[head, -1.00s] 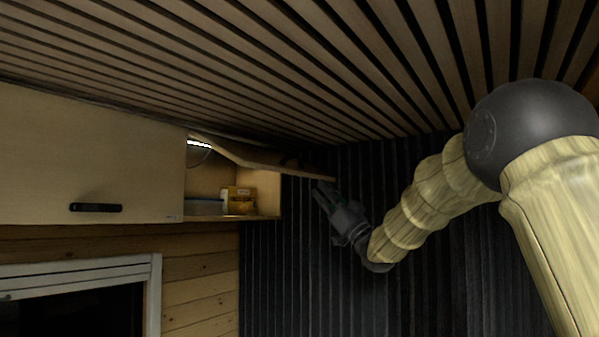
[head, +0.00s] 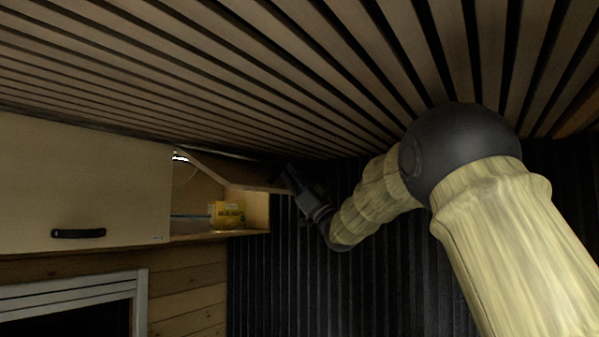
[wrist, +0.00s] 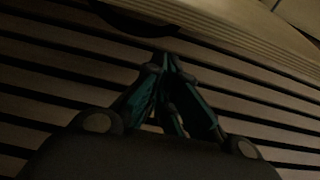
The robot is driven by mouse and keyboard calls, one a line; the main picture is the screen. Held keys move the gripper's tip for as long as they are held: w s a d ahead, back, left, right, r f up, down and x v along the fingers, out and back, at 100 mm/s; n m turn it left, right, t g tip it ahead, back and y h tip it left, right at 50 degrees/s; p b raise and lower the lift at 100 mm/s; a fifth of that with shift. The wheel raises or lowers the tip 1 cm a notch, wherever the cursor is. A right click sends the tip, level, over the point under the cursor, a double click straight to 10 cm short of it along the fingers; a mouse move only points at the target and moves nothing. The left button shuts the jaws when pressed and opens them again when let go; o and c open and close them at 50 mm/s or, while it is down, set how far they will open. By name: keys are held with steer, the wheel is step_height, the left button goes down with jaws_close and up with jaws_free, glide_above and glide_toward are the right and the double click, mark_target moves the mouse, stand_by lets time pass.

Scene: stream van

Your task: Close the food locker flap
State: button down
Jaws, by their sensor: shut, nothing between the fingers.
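The food locker flap (head: 232,172) is a wooden panel hinged at the top, raised and sticking out from the open locker (head: 262,213) in the head view. My gripper (head: 289,172) is at the flap's outer edge, with its fingertips close to it; I cannot tell whether they touch. The gripper is shut and empty. In the wrist view the shut fingers (wrist: 168,62) point at a pale panel edge (wrist: 235,38), with a dark handle-like shape (wrist: 135,18) beside it.
Inside the locker are a yellow box (head: 229,215) and a blue item (head: 190,217). A closed cabinet door with a black handle (head: 78,233) is at the left. The slatted ceiling (head: 290,80) is close above the flap. A dark ribbed wall (head: 290,285) stands behind my arm.

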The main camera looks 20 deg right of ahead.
steer(key=f, duration=0.1)
steer(key=w+f+p, duration=0.1)
steer(key=shift+a+f, duration=0.35)
steer(key=shift+w+f, duration=0.1)
steer(key=shift+f, duration=0.05)
